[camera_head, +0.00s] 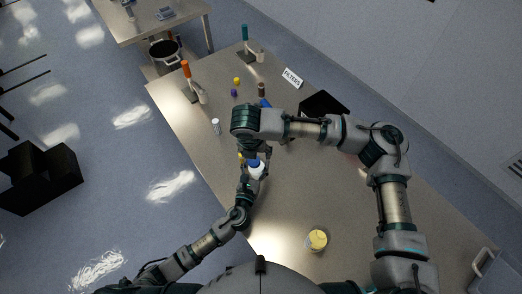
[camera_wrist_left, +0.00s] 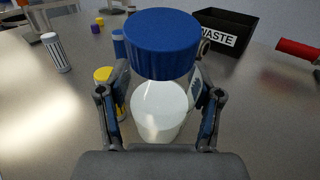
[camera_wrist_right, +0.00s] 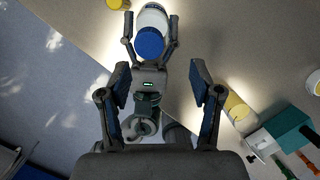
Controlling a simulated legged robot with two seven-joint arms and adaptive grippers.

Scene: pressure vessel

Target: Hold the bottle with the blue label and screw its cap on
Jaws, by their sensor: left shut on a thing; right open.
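The white bottle (camera_wrist_left: 158,112) stands between the fingers of my left gripper (camera_wrist_left: 160,95), which is shut on it. A wide ribbed blue cap (camera_wrist_left: 175,45) sits at the bottle's top; whether it is fully seated I cannot tell. In the head view, the capped bottle (camera_head: 258,172) is just below my right gripper (camera_head: 257,150).
A black waste bin (camera_wrist_left: 222,28) stands behind the bottle. A white striped bottle (camera_wrist_left: 56,52) and a yellow-topped bottle (camera_wrist_left: 103,76) stand nearby. A yellow-topped container (camera_head: 317,239) is at the near table side. The middle of the table is mostly clear.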

